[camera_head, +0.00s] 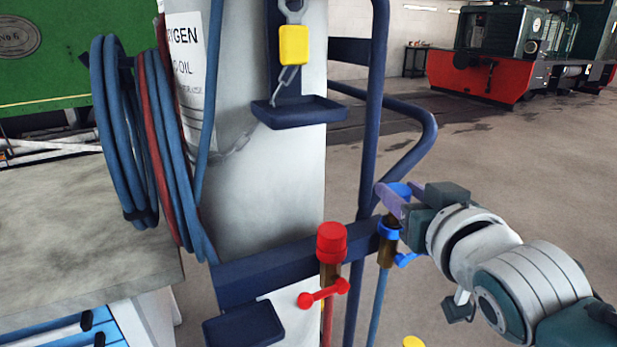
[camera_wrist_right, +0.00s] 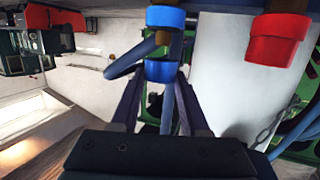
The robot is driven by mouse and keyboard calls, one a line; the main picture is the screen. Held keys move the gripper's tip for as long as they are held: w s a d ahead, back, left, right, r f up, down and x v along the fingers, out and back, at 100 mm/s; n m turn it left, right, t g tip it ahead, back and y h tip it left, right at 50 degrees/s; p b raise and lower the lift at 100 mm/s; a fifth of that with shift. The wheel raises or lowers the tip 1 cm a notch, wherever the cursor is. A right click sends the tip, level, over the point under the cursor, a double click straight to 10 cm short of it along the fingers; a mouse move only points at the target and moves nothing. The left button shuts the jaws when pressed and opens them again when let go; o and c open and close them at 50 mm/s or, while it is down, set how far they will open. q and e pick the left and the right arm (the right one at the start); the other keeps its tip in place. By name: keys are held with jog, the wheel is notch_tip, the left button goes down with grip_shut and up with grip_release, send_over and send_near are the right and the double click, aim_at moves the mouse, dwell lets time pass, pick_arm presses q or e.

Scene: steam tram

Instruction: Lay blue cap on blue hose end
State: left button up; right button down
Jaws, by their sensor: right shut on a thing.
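My right gripper (camera_head: 396,200) is shut on the blue cap (camera_head: 400,189), just above the blue hose end (camera_head: 386,252). The hose end is a brass fitting with a blue collar (camera_head: 390,232) and a small blue lever, standing upright at the cart's rail. In the right wrist view the blue cap (camera_wrist_right: 160,71) sits between my fingertips, close to the brass (camera_wrist_right: 175,44) and blue collar (camera_wrist_right: 165,17). A finger hides part of the joint, so I cannot tell whether cap and brass touch. My left gripper is not in view.
A red cap (camera_head: 331,241) sits on the neighbouring red hose end, left of the blue one. Navy rails (camera_head: 372,120) of the cart rise close behind. Coiled hoses (camera_head: 125,130) hang at left. A small navy tray (camera_head: 300,111) sticks out above. Open floor lies to the right.

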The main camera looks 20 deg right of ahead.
dwell(0.7)
jog(key=shift+f, duration=0.15)
dwell(0.3)
jog(key=shift+f+b, duration=0.3)
jog(key=shift+f, duration=0.2)
jog(key=shift+f, duration=0.25)
jog(key=shift+r, duration=0.1)
dwell(0.6)
jog(key=shift+f, duration=0.3)
dwell(0.5)
jog(key=shift+f+b, duration=0.4)
jog(key=shift+c, duration=1.6)
grip_release()
